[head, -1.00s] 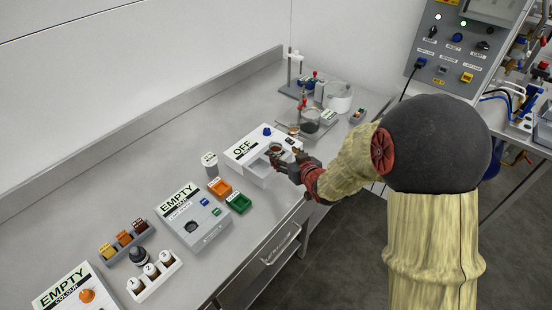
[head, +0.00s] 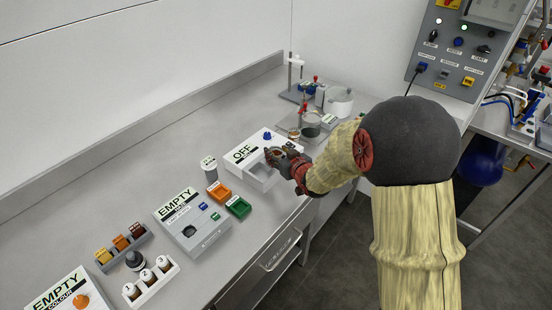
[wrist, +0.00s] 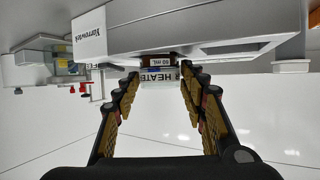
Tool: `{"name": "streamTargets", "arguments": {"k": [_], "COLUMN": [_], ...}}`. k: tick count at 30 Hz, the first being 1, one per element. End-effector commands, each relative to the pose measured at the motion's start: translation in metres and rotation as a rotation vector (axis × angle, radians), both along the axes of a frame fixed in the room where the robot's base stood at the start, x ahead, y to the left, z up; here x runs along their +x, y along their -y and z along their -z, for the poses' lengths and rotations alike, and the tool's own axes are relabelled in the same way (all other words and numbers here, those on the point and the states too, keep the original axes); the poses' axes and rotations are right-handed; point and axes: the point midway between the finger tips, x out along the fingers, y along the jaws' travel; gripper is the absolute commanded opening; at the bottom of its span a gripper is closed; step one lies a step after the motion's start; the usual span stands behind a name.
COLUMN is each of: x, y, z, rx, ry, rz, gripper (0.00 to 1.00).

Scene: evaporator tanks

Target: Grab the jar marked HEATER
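I see no clear contact. In the head view, my gripper (head: 281,158) is at the front recess of the white box marked OFF (head: 246,153). There the jar is mostly hidden by the gripper.
The box fills the top of the wrist view. Left of it on the bench are a white-capped bottle (head: 209,167), an orange tray (head: 219,193), a green tray (head: 238,208) and a box marked EMPTY (head: 190,222). Stands and a pot (head: 339,101) are behind right.

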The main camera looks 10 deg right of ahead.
Motion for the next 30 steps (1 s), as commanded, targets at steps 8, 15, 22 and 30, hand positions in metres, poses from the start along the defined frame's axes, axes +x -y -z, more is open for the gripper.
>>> {"name": "streamTargets", "arguments": {"k": [8,15,22,30], "x": [-0.0001,-0.0002,0.0002,0.0003], "y": [0.0,0.0,0.0001,0.0], "z": [0.0001,0.0001,-0.0006,-0.0073], "rx": [0.0,0.0,0.0,0.0], "ry": [0.0,0.0,0.001,0.002], "rz": [0.0,0.0,0.0,0.0], "gripper": [0.24,0.11,0.0,0.0]}}
